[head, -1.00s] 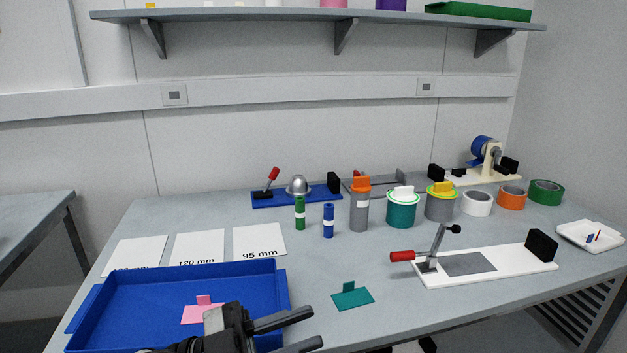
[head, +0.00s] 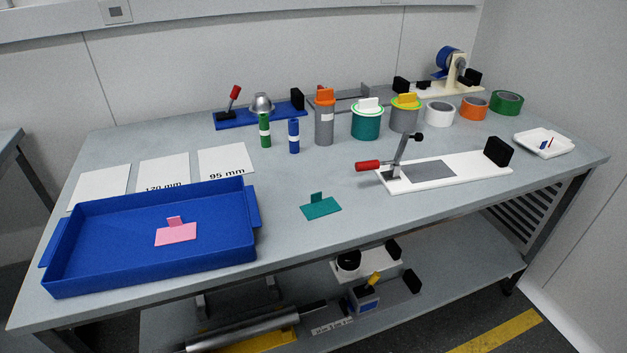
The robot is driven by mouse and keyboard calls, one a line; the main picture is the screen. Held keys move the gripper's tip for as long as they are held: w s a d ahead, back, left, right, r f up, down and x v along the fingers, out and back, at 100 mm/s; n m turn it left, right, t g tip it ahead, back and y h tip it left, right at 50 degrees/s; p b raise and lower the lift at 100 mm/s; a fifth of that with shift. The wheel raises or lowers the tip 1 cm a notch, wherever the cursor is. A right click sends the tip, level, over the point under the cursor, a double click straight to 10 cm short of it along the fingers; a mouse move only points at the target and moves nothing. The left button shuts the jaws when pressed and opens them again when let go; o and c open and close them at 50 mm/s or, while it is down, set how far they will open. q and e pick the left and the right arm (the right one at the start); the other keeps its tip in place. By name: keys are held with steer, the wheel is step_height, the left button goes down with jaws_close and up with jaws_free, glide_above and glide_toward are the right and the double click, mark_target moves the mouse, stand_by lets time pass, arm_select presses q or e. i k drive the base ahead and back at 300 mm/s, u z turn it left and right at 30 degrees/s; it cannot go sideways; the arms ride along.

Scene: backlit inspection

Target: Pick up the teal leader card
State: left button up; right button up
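The teal leader card (head: 321,208) lies flat on the grey table (head: 290,230), near its front edge, with a small tab standing up at its back side. It sits to the right of the blue tray and to the left of the white board with the red-handled clamp. Nothing covers it. Neither of my grippers shows in the head view now.
A blue tray (head: 85,270) holding a pink card (head: 176,234) stands at the left. The clamp board (head: 480,174) is to the right. Several canisters, including a teal one (head: 365,124), stand behind. A lower shelf (head: 440,268) holds tools. Table around the card is clear.

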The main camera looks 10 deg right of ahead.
mark_target(319, 206)
steer(key=k, duration=0.5)
steer(key=z, duration=1.3)
steer(key=i, duration=1.1)
steer(key=u, duration=2.8)
